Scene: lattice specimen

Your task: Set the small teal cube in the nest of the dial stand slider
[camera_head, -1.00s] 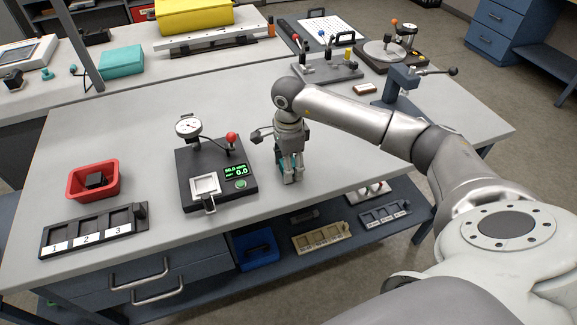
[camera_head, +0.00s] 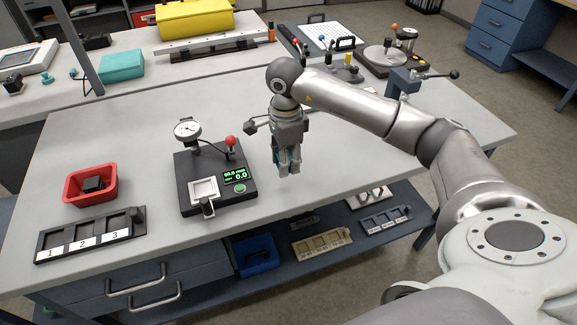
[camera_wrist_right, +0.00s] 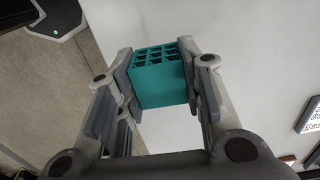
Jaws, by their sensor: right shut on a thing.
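The teal cube (camera_wrist_right: 160,78), with a lattice of square holes on one face, is between the fingers of my right gripper (camera_wrist_right: 162,82) in the right wrist view, touched by both pads. In the head view my right gripper (camera_head: 289,165) points down above the table, right of the dial stand, and only a little teal shows between its fingers. The dial stand (camera_head: 213,181) has a dial gauge, a red knob and a green display. Its slider (camera_head: 204,191) at the front has a pale square frame, which looks empty. My left gripper is out of view.
A red bin (camera_head: 91,186) with a dark block in it stands at the left. A tray (camera_head: 88,237) numbered 1 to 3 lies in front of it. A blue-grey clamp device (camera_head: 402,82) stands at the back right. The tabletop between bin and dial stand is clear.

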